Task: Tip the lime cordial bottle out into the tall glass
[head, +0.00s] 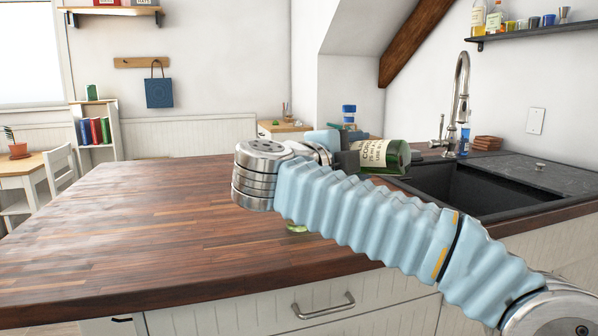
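The lime cordial bottle (387,155) is green glass with a pale label, lying nearly level above the counter, its broad end to the right. My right gripper (346,161) has its dark fingers against the bottle's left part and appears shut on it. The neck and mouth are hidden behind the gripper and arm. A small green, glassy patch (297,228) shows just under my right arm on the counter. It may be the foot of the tall glass, with the rest hidden behind the arm. I cannot see whether liquid is flowing. My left gripper is not in view.
The dark wooden counter (120,225) is clear on the left. A black sink (480,188) with a tall tap (461,95) is at the right. A blue-and-white object (348,113) shows behind the gripper. A shelf (535,31) with bottles and cups hangs upper right.

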